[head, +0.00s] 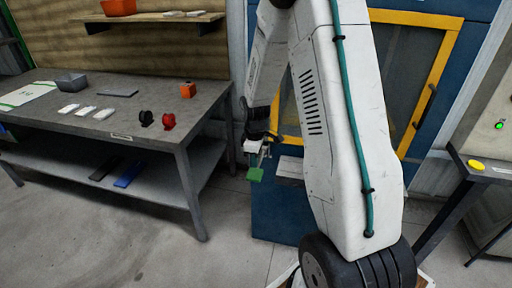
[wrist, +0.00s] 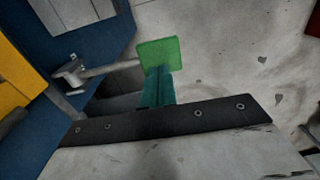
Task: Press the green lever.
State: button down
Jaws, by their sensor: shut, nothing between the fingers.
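The green lever (head: 255,174) has a flat green paddle and sits low in front of the blue machine, just below my gripper (head: 255,158) in the head view. In the wrist view the lever's paddle (wrist: 162,52) lies at the tips of my gripper (wrist: 158,72), whose teal fingers are together with nothing between them. A thin rod runs left from the paddle to a metal bracket (wrist: 74,73) on the blue machine. I cannot tell whether the fingertips touch the paddle.
The blue machine (head: 272,218) has a yellow-framed door (head: 437,85) behind my arm. A grey workbench (head: 140,90) with small parts stands left. A stand with a green light (head: 499,126) and a yellow button (head: 476,165) is at right. The floor (head: 110,235) at front left is clear.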

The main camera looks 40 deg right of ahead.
aim_at(255, 174)
jog(key=shift+f, duration=1.8)
jog(key=shift+d, duration=0.15)
jog(key=shift+s+a+f, duration=0.15)
jog(key=shift+a+f, duration=0.15)
jog(key=shift+f, duration=0.45)
notch_tip(255, 174, down, 7)
jog(key=shift+f, duration=0.2)
jog(key=shift+d, duration=0.1)
